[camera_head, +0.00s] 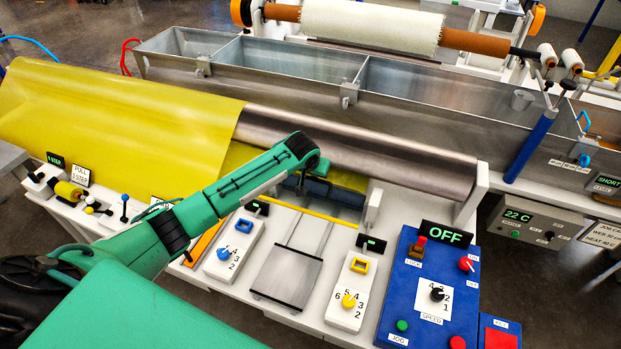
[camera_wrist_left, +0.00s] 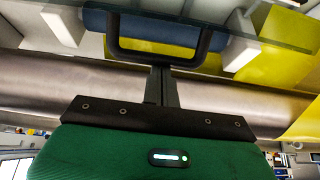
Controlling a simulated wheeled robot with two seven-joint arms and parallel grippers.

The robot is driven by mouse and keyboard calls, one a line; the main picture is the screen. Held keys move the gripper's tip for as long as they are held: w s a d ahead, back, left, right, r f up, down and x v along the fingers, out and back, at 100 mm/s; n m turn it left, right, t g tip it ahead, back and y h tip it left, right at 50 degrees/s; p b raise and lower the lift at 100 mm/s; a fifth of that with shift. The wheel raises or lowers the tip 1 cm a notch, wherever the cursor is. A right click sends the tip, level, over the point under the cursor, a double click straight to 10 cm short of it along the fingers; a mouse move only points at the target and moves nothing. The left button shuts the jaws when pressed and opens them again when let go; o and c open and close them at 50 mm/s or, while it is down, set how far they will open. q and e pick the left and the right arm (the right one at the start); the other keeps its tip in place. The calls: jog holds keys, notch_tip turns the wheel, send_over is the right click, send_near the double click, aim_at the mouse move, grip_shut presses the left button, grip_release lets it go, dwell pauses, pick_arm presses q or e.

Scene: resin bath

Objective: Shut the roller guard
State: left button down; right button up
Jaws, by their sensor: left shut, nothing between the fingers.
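My left arm reaches from the lower left in the head view to the rollers. Its gripper is mostly hidden there behind the wrist. In the left wrist view the gripper (camera_wrist_left: 163,72) is shut and empty, its fingertips at a dark U-shaped handle (camera_wrist_left: 160,53); I cannot tell whether they touch. The handle appears to belong to the roller guard, whose clear panel is hard to make out. A dark blue roller (camera_head: 318,190) lies below the large steel roller (camera_head: 370,150); it also shows behind the handle (camera_wrist_left: 150,30). A yellow bar (camera_head: 300,211) runs in front. My right gripper is not in view.
Yellow sheet (camera_head: 120,105) covers the left of the steel roller. A blue control panel (camera_head: 415,300) with an OFF display (camera_head: 444,235) stands at the right front. White switch boxes (camera_head: 235,245) flank a metal plate (camera_head: 287,275). The steel bath (camera_head: 270,58) lies behind.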

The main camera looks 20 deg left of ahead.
aim_at(305, 202)
pick_arm(q)
jog(key=s+f+t, duration=0.1)
jog(key=s+f+t+b, duration=0.1)
jog(key=shift+s+d+t, duration=0.1)
jog(key=shift+s+t, duration=0.25)
jog(key=shift+t, duration=0.05)
jog(key=shift+s+f+t+b, duration=0.6)
jog(key=shift+s+t+b, duration=0.15)
jog(key=shift+b, duration=0.3)
jog(key=s+t+b, duration=0.1)
jog(key=b, duration=0.1)
jog(key=s+f+t+b, duration=0.1)
jog(key=t+b, duration=0.1)
jog(key=b, duration=0.1)
jog(key=shift+d+f, duration=0.1)
jog(key=shift+f, duration=0.2)
jog(key=t+b, duration=0.1)
jog(key=b, duration=0.2)
jog(key=shift+s+f, duration=0.35)
jog(key=shift+s, duration=0.05)
jog(key=shift+s+f+t+b, duration=0.1)
jog(key=shift+f+t+b, duration=0.05)
jog(key=shift+t+b, duration=0.4)
jog(key=shift+s+b, duration=0.1)
jog(key=shift+b, duration=0.35)
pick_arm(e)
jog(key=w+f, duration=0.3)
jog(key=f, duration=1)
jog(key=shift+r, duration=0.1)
